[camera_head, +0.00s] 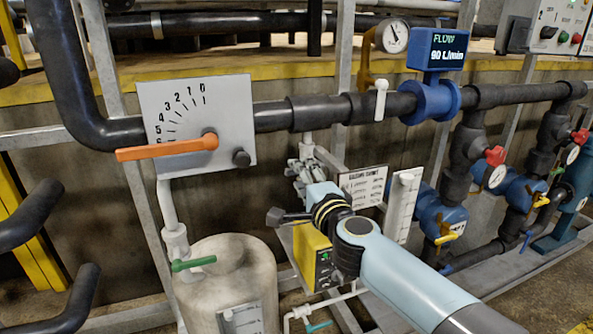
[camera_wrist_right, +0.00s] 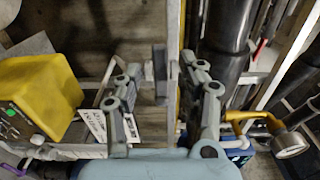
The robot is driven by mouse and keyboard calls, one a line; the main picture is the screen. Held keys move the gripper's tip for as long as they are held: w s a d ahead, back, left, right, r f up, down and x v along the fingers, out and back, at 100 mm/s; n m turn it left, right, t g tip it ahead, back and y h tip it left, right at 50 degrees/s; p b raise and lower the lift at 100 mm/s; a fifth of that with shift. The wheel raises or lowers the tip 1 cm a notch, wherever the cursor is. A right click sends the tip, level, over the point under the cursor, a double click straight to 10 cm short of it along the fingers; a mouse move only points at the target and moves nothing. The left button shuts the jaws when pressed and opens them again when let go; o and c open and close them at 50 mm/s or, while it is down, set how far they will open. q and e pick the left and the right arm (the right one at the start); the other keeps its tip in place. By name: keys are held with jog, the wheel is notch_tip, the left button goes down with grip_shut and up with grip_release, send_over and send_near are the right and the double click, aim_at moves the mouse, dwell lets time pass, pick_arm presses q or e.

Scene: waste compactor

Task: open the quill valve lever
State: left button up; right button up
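My right gripper (camera_head: 306,172) is below the large black pipe in the head view, partly hidden by its own wrist. In the right wrist view my right gripper (camera_wrist_right: 162,82) has its fingers spread apart. A small grey upright piece (camera_wrist_right: 160,72) shows between the fingers, with no clear contact. I cannot tell whether it is the quill valve lever. A white lever (camera_head: 381,101) sits on the pipe farther right, pointing down. My left gripper is not in view.
An orange lever (camera_head: 167,147) crosses a numbered plate (camera_head: 215,105) at left. A whitish tank (camera_head: 230,265) with a green handle (camera_head: 194,264) stands below. A yellow box (camera_head: 312,258) is beside my wrist. The flow display (camera_head: 436,50) and gauge (camera_head: 392,36) are upper right.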

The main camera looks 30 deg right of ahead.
jog(key=shift+x, duration=1.6)
jog(key=shift+c, duration=0.5)
grip_shut()
